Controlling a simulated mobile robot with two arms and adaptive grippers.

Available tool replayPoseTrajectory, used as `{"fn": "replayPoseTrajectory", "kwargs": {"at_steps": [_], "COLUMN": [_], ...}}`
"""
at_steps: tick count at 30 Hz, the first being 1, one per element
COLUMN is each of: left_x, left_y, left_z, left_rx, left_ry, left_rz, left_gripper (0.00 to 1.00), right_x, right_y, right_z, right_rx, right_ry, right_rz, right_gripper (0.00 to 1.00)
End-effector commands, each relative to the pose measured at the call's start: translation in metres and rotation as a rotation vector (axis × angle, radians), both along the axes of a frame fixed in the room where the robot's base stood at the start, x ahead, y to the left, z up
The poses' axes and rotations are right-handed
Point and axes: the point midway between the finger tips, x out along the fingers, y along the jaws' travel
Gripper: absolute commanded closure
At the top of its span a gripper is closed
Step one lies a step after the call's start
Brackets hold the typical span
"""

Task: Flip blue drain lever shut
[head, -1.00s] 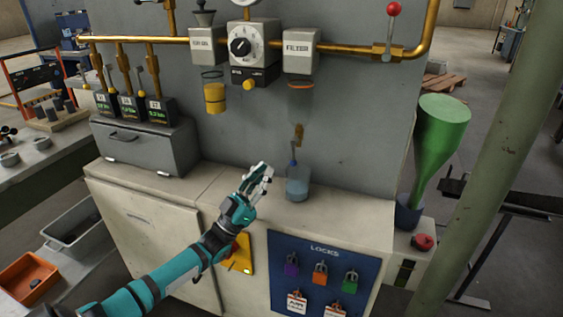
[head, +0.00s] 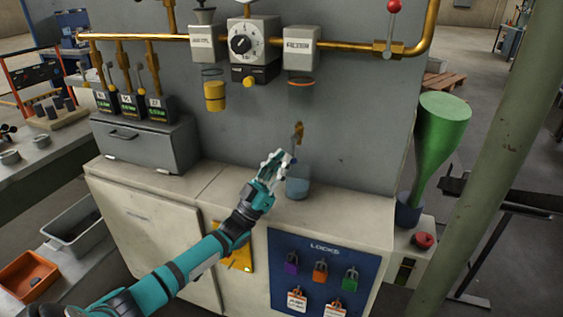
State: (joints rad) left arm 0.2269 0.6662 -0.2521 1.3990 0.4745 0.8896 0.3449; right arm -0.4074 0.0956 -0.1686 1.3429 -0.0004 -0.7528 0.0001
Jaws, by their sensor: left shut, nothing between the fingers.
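The brass drain fitting (head: 298,130) sits on the grey panel below the box labelled FILTER (head: 301,45). A small blue tip, the drain lever (head: 294,160), shows just below the fitting and above a clear cup of bluish liquid (head: 298,185). My left gripper (head: 283,158) is shut with nothing in it. Its fingertips are right beside the blue lever and cover part of it and the cup's left edge. I cannot tell whether they touch the lever. My right gripper is not in view.
A brass pipe (head: 345,47) runs along the panel above, with a red-knobbed lever (head: 393,8) at right. A blue LOCKS board (head: 322,272) hangs on the cabinet front. A green funnel (head: 440,125) stands right.

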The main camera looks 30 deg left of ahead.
Motion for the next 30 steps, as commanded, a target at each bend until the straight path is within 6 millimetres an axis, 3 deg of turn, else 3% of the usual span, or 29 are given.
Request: {"fn": "replayPoseTrajectory", "kwargs": {"at_steps": [30], "left_x": [0.002], "left_y": [-0.011], "left_z": [-0.004], "left_rx": [-0.217], "left_ry": [-0.052], "left_rz": [-0.001], "left_gripper": [1.0], "right_x": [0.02], "right_y": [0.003], "right_z": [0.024], "right_rx": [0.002], "right_ry": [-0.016], "right_rz": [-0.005], "right_gripper": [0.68]}}
